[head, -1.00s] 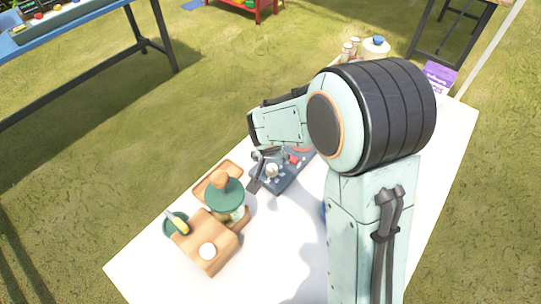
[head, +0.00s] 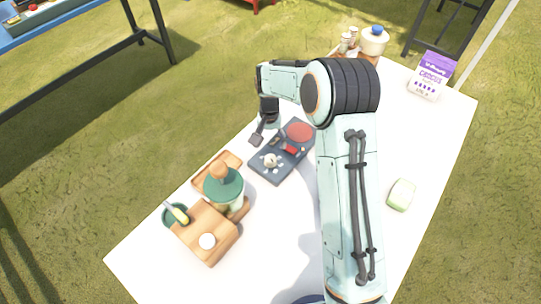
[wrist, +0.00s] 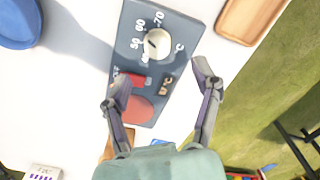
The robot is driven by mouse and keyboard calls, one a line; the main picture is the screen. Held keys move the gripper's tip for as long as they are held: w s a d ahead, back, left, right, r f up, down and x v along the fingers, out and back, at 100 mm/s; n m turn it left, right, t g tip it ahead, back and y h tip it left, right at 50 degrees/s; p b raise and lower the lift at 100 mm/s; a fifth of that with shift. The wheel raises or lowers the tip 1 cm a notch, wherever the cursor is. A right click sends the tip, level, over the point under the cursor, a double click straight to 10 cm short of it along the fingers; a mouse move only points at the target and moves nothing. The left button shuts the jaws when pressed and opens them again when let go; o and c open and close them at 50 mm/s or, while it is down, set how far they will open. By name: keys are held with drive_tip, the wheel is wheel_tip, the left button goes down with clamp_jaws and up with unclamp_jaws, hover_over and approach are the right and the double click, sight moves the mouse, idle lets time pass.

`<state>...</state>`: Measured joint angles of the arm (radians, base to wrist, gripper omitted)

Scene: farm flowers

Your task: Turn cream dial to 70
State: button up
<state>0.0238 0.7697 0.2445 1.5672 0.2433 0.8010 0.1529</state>
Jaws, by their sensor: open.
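The cream dial (wrist: 160,46) sits on a dark slate panel (wrist: 187,28) in the wrist view. White numbers 50, 60 and 70 run around its left and top side. A short dark mark on the dial lies towards the 50 and 60 side; its exact reading is unclear. The panel (head: 264,174) and the dial (head: 270,160) also show on the white table in the head view. My gripper (wrist: 160,74) is open and empty, its fingers apart over the panel below the dial in the picture. In the head view my gripper (head: 261,130) hangs by the panel's upper left edge.
The panel also carries a red switch (wrist: 130,80) and a red disc (wrist: 138,110). Left of it in the head view stand a green-topped jar (head: 223,186) and wooden boards (head: 210,232).

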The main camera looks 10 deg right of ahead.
sight(270, 158)
wheel_tip(270, 158, down, 7)
drive_tip(key=shift+d+r, duration=0.1)
drive_tip(key=shift+d, duration=0.05)
clamp_jaws()
